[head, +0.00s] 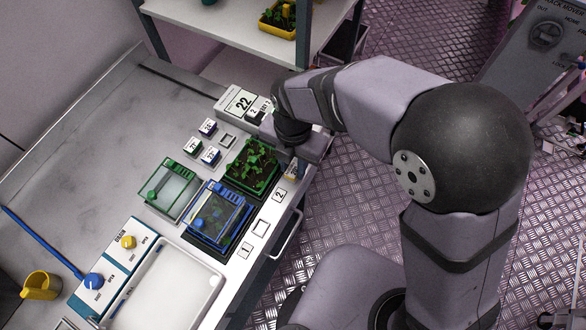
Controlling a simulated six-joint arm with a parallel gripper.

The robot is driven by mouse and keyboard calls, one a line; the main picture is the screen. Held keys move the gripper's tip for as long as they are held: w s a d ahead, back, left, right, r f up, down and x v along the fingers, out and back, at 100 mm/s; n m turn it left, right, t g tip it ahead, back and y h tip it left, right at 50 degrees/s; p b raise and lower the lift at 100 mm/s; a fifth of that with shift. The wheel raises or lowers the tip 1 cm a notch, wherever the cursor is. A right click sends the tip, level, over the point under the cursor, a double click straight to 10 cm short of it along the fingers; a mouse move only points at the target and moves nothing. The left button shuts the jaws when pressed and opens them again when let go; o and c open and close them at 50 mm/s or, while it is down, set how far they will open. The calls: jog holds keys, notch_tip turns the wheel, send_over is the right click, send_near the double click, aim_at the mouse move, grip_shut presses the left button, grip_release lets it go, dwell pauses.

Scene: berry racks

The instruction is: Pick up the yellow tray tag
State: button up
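A small pale block with a yellowish face (292,172) shows at the table's right edge, just below my gripper; it may be the yellow tray tag, but it is too small and partly covered to be sure. My gripper (297,158) is low over this edge, right of the green plant tray. Its fingers are hidden by its own body, so I cannot see whether it holds anything.
A green tray of seedlings (251,166), a green-framed box (173,188) and a blue-framed box (217,214) stand close by. A "22" calendar block (240,102) is behind. A yellow planted tray (278,20) sits on the shelf.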

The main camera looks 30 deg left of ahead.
jog(key=c, duration=0.4)
jog(key=shift+r, duration=0.1)
